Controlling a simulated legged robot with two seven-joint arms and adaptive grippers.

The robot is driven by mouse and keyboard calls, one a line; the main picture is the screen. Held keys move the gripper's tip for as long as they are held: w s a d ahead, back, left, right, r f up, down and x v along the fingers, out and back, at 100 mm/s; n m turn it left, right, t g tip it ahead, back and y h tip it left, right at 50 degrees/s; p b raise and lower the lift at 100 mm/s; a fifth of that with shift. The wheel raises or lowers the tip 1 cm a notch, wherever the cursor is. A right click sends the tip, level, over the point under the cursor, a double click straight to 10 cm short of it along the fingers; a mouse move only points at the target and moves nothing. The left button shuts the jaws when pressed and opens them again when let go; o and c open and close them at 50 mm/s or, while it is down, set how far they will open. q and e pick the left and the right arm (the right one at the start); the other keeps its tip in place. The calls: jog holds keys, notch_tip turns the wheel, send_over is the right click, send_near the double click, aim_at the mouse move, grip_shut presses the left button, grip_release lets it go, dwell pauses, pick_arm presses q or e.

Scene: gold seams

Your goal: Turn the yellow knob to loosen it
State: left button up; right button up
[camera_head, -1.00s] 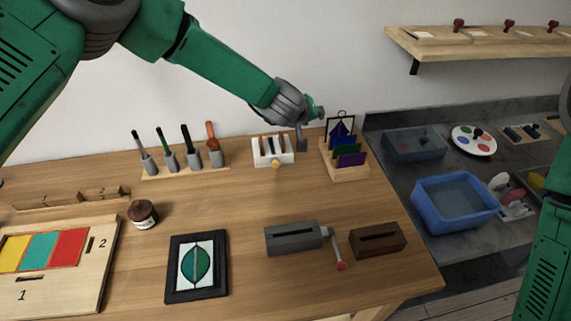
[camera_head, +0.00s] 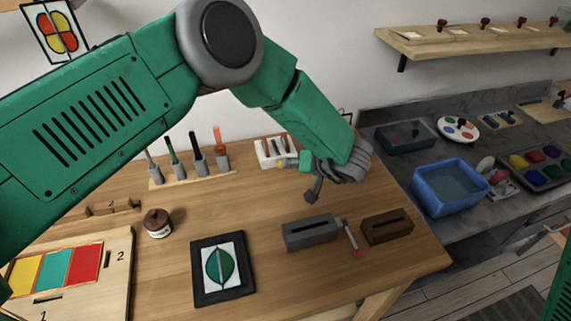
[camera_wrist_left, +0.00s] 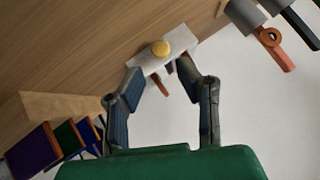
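The yellow knob (camera_wrist_left: 160,48) is round and sits on the face of a white block (camera_wrist_left: 170,55) in the left wrist view. Nothing is held, and I see no clear contact with the knob. In the head view the left gripper (camera_head: 309,176) is just right of the block. My right gripper is out of view.
A rack of several handled tools (camera_head: 198,168) stands left of the block. A grey slotted block (camera_head: 311,233) with a red-ended lever and a brown slotted block (camera_head: 387,226) lie in front.

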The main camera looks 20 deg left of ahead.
aim_at(281, 165)
pick_arm(q)
jog(key=x, duration=0.5)
jog(key=shift+a, duration=0.25)
jog(key=shift+w+a+f, duration=0.15)
jog(key=shift+w+f, duration=0.1)
jog(key=shift+f, duration=0.15)
jog(key=shift+d, duration=0.3)
jog(key=shift+a, duration=0.25)
jog(key=c, duration=0.6)
jog(key=shift+a, duration=0.2)
grip_shut()
